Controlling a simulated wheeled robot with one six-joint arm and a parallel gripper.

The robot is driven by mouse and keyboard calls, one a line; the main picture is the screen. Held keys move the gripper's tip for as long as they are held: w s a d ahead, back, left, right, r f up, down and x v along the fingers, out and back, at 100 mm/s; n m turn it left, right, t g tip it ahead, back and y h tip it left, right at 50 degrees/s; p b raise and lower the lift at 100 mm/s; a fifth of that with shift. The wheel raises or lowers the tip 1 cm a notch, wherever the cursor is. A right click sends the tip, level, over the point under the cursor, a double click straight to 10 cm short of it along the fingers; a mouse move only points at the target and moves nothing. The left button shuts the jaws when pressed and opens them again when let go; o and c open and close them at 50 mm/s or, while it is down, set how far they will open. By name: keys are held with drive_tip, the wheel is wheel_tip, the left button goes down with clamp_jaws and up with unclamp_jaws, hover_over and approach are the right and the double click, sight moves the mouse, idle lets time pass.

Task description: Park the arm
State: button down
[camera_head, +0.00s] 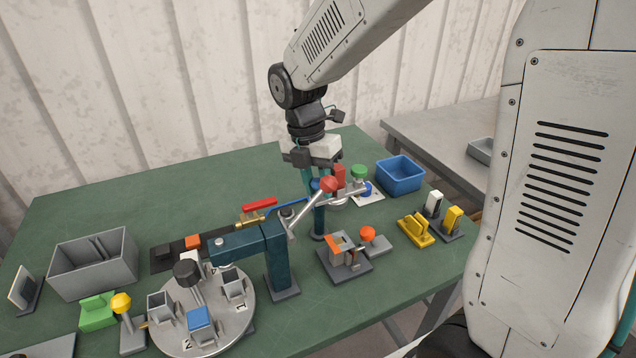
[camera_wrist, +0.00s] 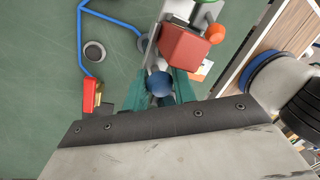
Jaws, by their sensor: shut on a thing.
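My gripper (camera_head: 314,178) hangs fingers down over the green bench (camera_head: 90,218). In the wrist view, the teal fingers of my gripper (camera_wrist: 158,90) are shut on a small blue ball knob (camera_wrist: 160,83). A red block-like knob (camera_wrist: 186,46) is close beyond the fingers in the wrist view. What the blue knob is fixed to is hidden.
A teal bending post (camera_head: 281,262) and a round turntable (camera_head: 237,318) stand in front. A blue bin (camera_head: 399,173), a grey bin (camera_head: 92,264), an orange-knobbed fixture (camera_head: 345,258) and yellow blocks (camera_head: 416,231) are around. The back left of the bench is clear.

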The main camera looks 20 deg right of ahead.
drive_tip(key=c, duration=1.2)
unclamp_jaws()
drive_tip(key=r, duration=0.2)
drive_tip(key=w+r, duration=0.1)
drive_tip(key=r, duration=0.2)
drive_tip(key=a+r, duration=0.1)
drive_tip(key=r, duration=0.1)
drive_tip(key=shift+w+r, duration=0.15)
drive_tip(key=shift+r, duration=0.2)
drive_tip(key=shift+d+r, duration=0.1)
drive_tip(key=shift+d, duration=0.05)
drive_tip(key=s+d+m+t, duration=0.1)
drive_tip(key=s+m, duration=0.6)
drive_tip(key=m, duration=0.1)
drive_tip(key=s+d+r+m+t, duration=0.1)
drive_tip(key=s+d+m, duration=0.1)
drive_tip(key=s+m, duration=0.6)
drive_tip(key=s+d+m+t+y, duration=0.1)
drive_tip(key=s+m, duration=0.7)
drive_tip(key=m, duration=0.1)
drive_tip(key=shift+d+r, duration=0.15)
drive_tip(key=shift+r, duration=0.15)
